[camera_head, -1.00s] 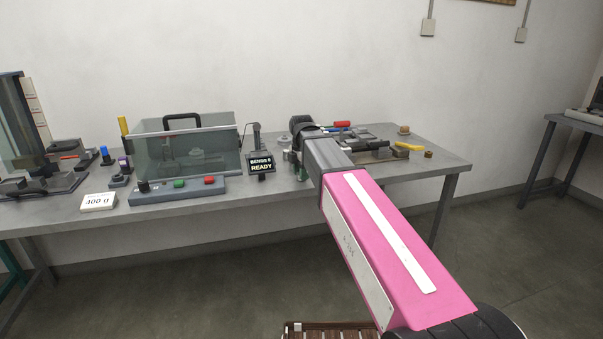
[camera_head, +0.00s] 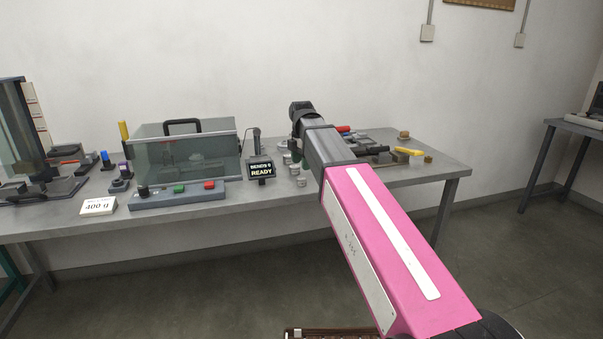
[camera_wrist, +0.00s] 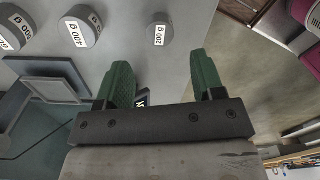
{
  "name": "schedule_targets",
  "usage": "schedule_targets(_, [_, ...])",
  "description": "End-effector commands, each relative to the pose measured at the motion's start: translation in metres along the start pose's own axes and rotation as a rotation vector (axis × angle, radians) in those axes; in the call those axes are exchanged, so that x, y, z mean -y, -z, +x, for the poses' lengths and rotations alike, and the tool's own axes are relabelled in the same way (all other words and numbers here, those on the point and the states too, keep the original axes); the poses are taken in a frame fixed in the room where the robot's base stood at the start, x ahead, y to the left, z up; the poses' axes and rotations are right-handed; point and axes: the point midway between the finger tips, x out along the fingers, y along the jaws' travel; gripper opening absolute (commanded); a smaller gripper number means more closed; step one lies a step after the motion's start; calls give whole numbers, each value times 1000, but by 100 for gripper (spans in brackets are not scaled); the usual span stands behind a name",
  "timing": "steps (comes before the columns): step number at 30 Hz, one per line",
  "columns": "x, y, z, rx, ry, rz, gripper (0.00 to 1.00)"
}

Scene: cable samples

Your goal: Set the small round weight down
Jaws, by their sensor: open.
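A small round grey weight (camera_wrist: 160,36) labelled 200 stands on the grey table in the wrist view, just beyond my fingertips. My gripper (camera_wrist: 160,66) is open, with its two green fingers apart and nothing held between them. Two larger round weights, one marked 400 (camera_wrist: 79,27) and one partly cut off (camera_wrist: 14,30), stand in a row to its left. In the head view a small weight (camera_head: 301,182) stands nearest the table's front edge, with others behind it. My arm largely hides the gripper there.
Tools and a yellow-handled item (camera_head: 408,151) lie to the right. The front table edge is close to the small weight.

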Motion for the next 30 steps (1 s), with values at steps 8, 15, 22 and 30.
schedule_targets(8, [-1, 0, -42, 0, -2, 0, 62])
schedule_targets(15, [0, 0, -55, 0, 0, 0, 62])
schedule_targets(22, [0, 0, -56, 0, 0, 0, 62])
schedule_targets(30, [0, 0, -56, 0, 0, 0, 62])
